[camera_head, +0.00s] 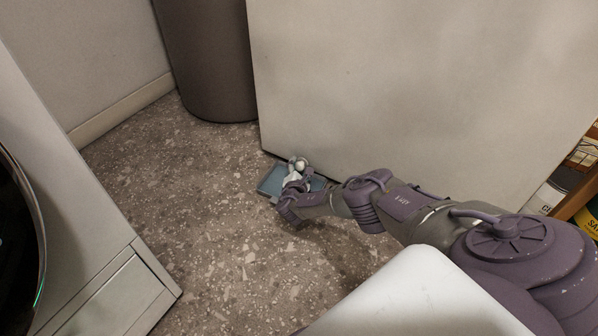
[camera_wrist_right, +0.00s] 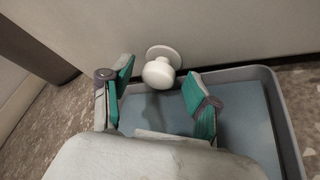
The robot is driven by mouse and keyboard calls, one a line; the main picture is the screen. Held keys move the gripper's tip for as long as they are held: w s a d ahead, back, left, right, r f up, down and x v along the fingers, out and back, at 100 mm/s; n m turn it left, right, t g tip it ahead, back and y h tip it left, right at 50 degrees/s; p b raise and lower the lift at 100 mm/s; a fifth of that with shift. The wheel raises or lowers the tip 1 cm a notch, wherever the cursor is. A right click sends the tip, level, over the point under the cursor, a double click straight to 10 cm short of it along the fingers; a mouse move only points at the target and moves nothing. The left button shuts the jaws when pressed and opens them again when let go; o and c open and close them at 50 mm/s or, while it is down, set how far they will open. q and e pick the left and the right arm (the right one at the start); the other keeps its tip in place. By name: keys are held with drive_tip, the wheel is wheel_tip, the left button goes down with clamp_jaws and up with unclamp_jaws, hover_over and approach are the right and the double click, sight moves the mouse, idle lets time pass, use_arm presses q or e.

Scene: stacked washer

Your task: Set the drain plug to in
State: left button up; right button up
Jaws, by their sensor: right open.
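The drain plug (camera_wrist_right: 160,72) is a white round knob on a disc-shaped base, set low on the pale machine panel (camera_wrist_right: 235,35). It also shows small in the head view (camera_head: 301,164), just above a blue-grey tray. My right gripper (camera_wrist_right: 158,92) is open, with a teal-padded finger on each side of the knob and a little short of it. The knob shows in the gap between the fingertips; I see no contact. In the head view my right gripper (camera_head: 295,177) is small and partly hidden by its own wrist. My left gripper is not in view.
The blue-grey tray (camera_head: 270,180) lies on the speckled floor against the panel, under my right gripper; its rim (camera_wrist_right: 283,120) shows in the wrist view. A dark bin (camera_head: 208,60) stands behind. A white appliance (camera_head: 85,235) is at left. The floor between is clear.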

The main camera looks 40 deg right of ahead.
drive_tip(key=v, duration=1.2)
drive_tip(key=shift+d, duration=0.1)
